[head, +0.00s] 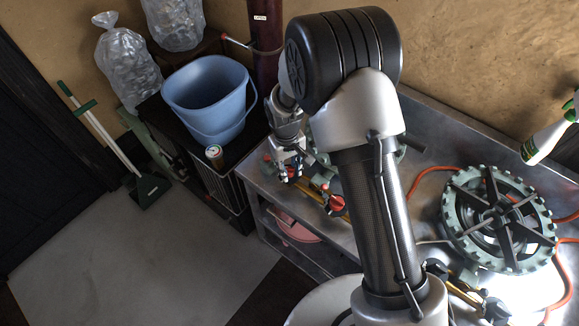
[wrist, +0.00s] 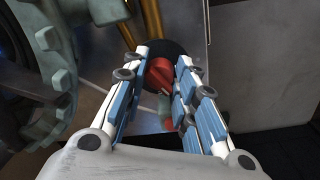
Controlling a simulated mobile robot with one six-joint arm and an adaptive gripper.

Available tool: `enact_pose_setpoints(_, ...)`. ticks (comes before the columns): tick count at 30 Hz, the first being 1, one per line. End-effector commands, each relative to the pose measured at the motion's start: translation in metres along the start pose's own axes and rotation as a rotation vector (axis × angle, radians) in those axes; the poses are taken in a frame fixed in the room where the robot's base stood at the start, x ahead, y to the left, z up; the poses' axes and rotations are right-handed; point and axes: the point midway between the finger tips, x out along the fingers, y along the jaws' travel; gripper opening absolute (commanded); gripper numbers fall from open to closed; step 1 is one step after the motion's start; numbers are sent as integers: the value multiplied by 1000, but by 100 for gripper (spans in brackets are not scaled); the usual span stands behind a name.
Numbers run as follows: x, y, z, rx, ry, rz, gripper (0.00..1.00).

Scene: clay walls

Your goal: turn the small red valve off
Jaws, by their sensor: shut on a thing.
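The small red valve (wrist: 160,74) shows in the wrist view as a red knob on a dark round base, at the end of a brass-coloured pipe (wrist: 151,18). My gripper (wrist: 163,62) has one blue-padded finger on each side of the knob and is shut on it. In the head view my gripper (head: 289,166) is low at the left end of the metal bench. Small red parts show around it there, and I cannot tell which one is the held knob.
A green toothed burner (head: 500,218) with a red-orange hose stands on the metal bench (head: 427,172) at the right. Another toothed green part (wrist: 48,65) is close to my left finger. A blue bucket (head: 210,98) and a small can (head: 214,154) stand on a black stand at the left.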

Motion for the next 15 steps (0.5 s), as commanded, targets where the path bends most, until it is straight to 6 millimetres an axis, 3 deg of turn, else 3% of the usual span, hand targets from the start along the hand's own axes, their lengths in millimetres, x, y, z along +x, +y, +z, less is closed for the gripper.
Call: enact_pose_setpoints(15,-1,-1,-1,370,-19,0,2)
